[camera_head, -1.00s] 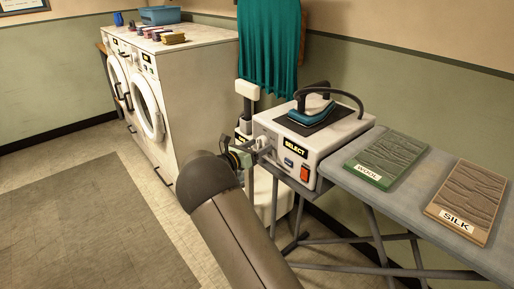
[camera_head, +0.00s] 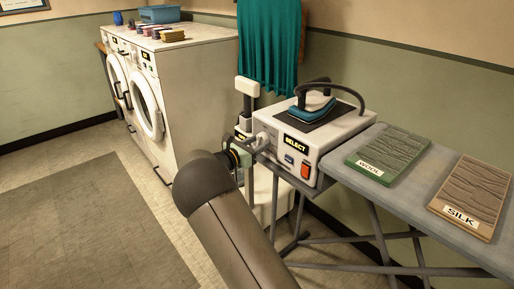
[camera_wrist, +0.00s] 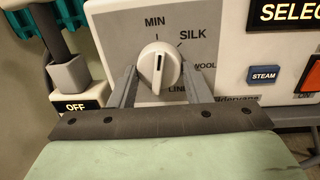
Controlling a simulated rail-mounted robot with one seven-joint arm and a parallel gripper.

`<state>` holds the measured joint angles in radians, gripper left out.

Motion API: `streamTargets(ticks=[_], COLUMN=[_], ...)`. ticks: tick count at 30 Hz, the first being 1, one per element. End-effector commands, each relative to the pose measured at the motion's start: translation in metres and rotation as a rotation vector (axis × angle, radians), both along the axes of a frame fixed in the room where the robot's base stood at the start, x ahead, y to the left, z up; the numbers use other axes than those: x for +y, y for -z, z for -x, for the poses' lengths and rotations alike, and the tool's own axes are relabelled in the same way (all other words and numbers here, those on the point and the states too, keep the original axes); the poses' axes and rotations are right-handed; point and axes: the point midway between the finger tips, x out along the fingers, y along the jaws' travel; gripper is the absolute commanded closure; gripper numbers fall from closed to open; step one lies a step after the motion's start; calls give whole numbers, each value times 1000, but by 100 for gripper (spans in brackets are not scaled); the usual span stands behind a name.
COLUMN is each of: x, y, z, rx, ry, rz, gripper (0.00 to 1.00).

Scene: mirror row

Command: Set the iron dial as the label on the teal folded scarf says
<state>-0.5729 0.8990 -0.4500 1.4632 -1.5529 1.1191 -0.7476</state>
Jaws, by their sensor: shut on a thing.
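The iron dial, a white knob (camera_wrist: 159,70), is on the front panel of the iron station (camera_head: 330,140). Its dark pointer line is about upright, toward MIN. SILK, WOOL and a partly hidden LIN... mark run clockwise down its right side. My gripper (camera_wrist: 158,78) has one finger on each side of the knob and is shut on it. The green-teal folded scarf (camera_head: 395,148) lies on the ironing board, labelled WOOL (camera_head: 369,168).
A brown folded scarf (camera_head: 475,190) labelled SILK lies on the ironing board (camera_head: 400,205). The panel has a SELECT display (camera_head: 296,141), a blue STEAM button (camera_wrist: 264,75) and a red switch (camera_head: 305,171). An OFF sign (camera_wrist: 76,106) is left of the panel. The iron (camera_head: 316,105) rests on top.

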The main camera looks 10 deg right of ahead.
Motion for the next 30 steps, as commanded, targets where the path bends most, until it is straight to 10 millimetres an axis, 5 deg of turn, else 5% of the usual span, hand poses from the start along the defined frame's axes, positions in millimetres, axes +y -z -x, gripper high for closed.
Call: streamTargets(ticks=[18, 30], x=[2, 2], y=[4, 2], z=[-2, -3], rx=[-440, -555], ry=[-1, 0], rz=[-248, -315], gripper=[79, 79])
